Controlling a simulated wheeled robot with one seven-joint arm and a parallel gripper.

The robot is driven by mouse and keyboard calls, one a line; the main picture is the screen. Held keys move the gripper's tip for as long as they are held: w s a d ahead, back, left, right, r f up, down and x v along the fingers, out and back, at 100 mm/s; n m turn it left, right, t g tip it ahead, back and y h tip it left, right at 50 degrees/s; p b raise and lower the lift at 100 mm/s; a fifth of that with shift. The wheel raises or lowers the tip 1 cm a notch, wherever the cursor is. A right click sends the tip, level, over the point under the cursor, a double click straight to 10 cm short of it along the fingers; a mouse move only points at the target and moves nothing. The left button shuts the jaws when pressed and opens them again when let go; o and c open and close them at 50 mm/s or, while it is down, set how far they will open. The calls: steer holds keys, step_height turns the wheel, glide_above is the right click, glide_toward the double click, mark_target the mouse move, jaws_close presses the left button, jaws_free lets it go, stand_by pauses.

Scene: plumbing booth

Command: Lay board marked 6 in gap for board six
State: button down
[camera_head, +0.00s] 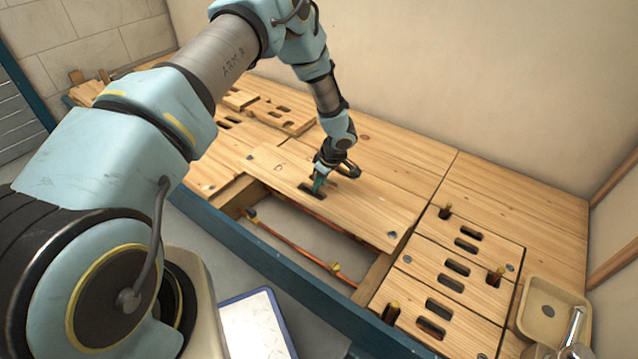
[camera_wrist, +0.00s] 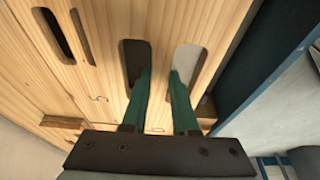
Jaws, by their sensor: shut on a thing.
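A long pale wooden board (camera_head: 365,207) with two hand slots lies beneath my gripper (camera_head: 320,182); a small mark near its far left end is too faint to read. In the wrist view my gripper (camera_wrist: 161,78) has its green fingers in the two slots, shut on the wood strip between them. The open gap (camera_head: 300,235) in the floor, with copper pipes across it, shows along the board's near side. The board covers the gap's far part. I cannot tell whether it rests on the floor or is slightly raised.
Slotted boards (camera_head: 455,285) with upright brass-topped pegs (camera_head: 495,275) lie to the right. A beige tray (camera_head: 540,327) stands at the far right. More slotted boards (camera_head: 285,118) lie back left. A blue edge beam (camera_head: 270,255) runs along the front, and a wall (camera_head: 430,70) behind.

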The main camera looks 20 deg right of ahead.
mark_target(322, 188)
steer(key=shift+f+b, duration=1.35)
steer(key=shift+f, duration=0.3)
steer(key=shift+r, duration=0.1)
steer(key=shift+p, duration=0.75)
steer(key=shift+f, duration=0.3)
steer(key=shift+f, duration=0.3)
steer(key=shift+f+b, duration=0.5)
steer(key=shift+f, duration=0.7)
steer(key=c, duration=0.6)
jaws_free()
steer(key=shift+s, duration=0.1)
